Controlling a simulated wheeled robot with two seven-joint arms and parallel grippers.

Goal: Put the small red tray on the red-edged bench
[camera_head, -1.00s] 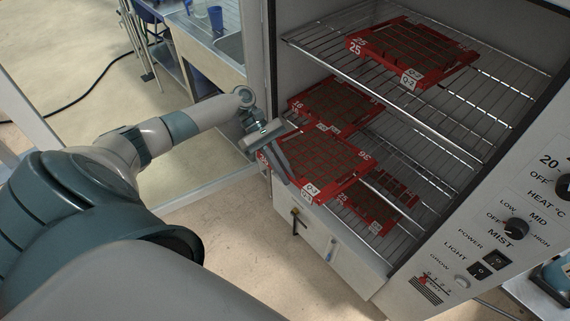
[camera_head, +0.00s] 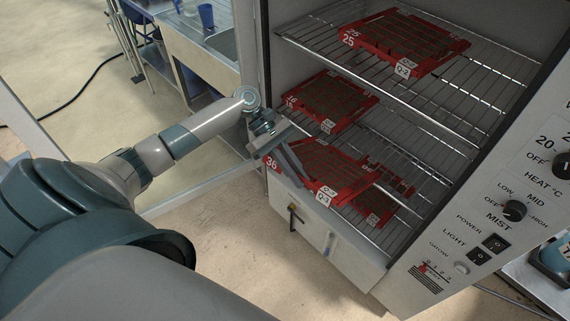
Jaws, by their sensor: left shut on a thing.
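My left gripper (camera_head: 283,150) is shut on the edge of a red-rimmed tray marked 36 and Q-3 (camera_head: 295,184). The tray has a brown grid of cells and is held at the front left of an open cabinet, over its lower part. Other red trays stand inside: one marked 25 (camera_head: 362,43) on the top rack, one (camera_head: 315,117) on the rack below, and one low down (camera_head: 383,219), partly hidden by the held tray. I cannot tell for certain which is the small one. No red-edged bench is visible. My right gripper is not in view.
The cabinet has wire racks (camera_head: 470,108) and a control panel (camera_head: 500,225) on its right side. An open glass door (camera_head: 195,185) is at the left, near my left arm. A sink bench (camera_head: 200,55) stands behind. The floor in front is clear.

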